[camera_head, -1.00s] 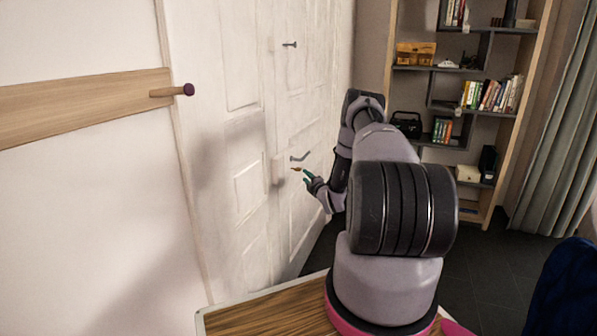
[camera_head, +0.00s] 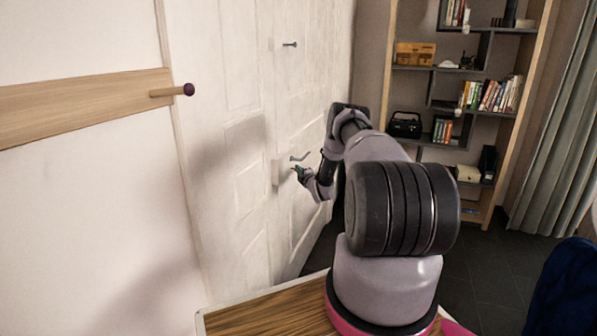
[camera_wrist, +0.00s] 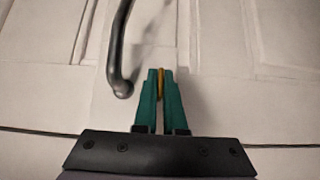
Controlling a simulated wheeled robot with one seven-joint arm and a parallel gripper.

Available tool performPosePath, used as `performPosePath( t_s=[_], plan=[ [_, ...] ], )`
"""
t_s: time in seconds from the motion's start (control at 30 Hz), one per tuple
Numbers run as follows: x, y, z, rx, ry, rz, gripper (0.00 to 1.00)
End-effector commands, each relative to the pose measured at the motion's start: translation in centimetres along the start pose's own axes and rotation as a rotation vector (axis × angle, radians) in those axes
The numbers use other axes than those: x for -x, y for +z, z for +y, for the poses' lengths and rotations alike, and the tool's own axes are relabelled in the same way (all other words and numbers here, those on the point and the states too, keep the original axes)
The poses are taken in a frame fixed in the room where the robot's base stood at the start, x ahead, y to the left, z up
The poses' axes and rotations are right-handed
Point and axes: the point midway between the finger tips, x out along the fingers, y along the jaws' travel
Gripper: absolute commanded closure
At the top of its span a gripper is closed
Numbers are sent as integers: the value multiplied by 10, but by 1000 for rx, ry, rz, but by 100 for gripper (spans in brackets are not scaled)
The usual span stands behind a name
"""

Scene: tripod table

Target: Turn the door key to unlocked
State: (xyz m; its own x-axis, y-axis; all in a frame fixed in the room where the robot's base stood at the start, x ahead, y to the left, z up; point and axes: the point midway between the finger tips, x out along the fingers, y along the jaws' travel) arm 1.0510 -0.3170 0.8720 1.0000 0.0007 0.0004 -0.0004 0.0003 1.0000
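The door key is a thin brass-coloured piece in the wrist view (camera_wrist: 161,84), standing out from the white door (camera_head: 247,160) just beside and below the dark lever handle (camera_wrist: 117,60). My gripper (camera_wrist: 160,76) has green fingers close together, with the key between their tips; they look shut on it. In the head view my gripper (camera_head: 297,172) is at the door, just below the handle (camera_head: 300,158), and it hides the key. The lock itself is hidden behind the fingertips.
A peg (camera_head: 290,44) sticks out higher on the door. A wooden rail (camera_head: 85,105) with a peg is on the wall at left. A bookshelf (camera_head: 465,100) stands behind at right. A wooden table edge (camera_head: 265,318) is below my arm.

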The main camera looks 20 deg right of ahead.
Motion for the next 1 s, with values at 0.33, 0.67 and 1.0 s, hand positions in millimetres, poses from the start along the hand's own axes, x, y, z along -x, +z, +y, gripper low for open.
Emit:
performPosePath(
  t_s=[0.33, 0.67, 1.0],
  plan=[
    [0, 0, 0, -13, -13, 0, 100],
    [0, 0, 1, -129, -132, 0, 100],
    [0, 1, 1, -350, -353, -1, 100]
  ],
)
